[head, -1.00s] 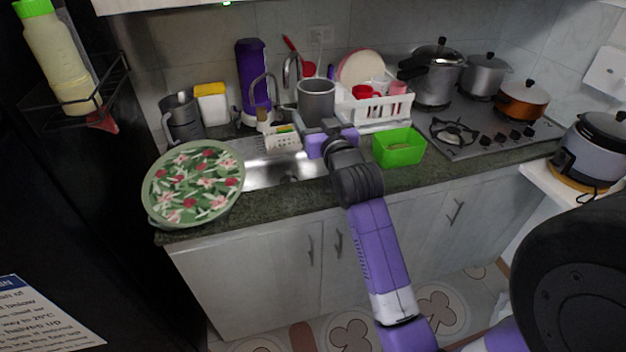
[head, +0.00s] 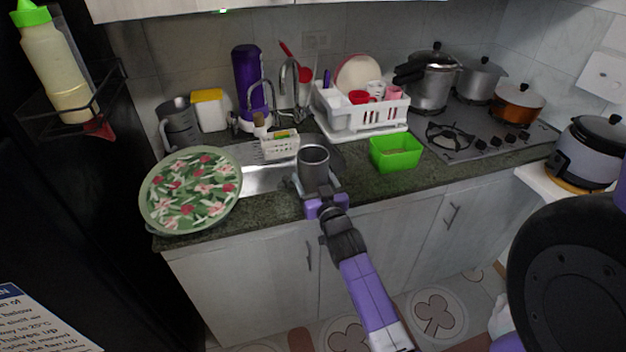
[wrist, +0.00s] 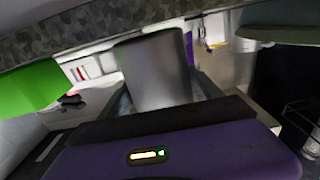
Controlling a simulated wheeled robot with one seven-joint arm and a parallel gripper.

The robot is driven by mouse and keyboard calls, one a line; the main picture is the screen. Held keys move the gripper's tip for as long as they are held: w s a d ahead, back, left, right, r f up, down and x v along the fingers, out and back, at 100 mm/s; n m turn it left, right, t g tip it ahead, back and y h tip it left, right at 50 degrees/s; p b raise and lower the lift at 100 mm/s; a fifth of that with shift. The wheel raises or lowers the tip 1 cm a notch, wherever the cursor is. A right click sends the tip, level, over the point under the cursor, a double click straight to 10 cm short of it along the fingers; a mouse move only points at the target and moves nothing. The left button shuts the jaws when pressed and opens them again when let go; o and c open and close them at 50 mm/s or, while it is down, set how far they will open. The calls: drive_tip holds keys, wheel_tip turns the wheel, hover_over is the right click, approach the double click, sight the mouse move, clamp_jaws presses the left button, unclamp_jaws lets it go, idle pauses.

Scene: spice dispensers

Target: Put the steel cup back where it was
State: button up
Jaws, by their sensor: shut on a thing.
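The steel cup (head: 314,167) is a plain grey cylinder, upright in the head view, over the front of the counter beside the sink. My gripper (head: 317,188) is shut on the cup, with its fingers around the cup's lower part. In the wrist view the cup (wrist: 156,72) fills the middle, between dark fingers. Whether the cup's base touches the counter is hidden by the gripper.
A green bin (head: 396,152) stands on the counter to the right, a white dish rack (head: 362,117) behind. A floral tray (head: 190,190) lies left of the sink (head: 262,180). A faucet and small white caddy (head: 280,146) are behind the cup.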

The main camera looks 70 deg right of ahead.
drive_tip(key=shift+f, duration=0.15)
drive_tip(key=shift+f, duration=0.2)
drive_tip(key=o, duration=2)
drive_tip(key=shift+r, duration=0.1)
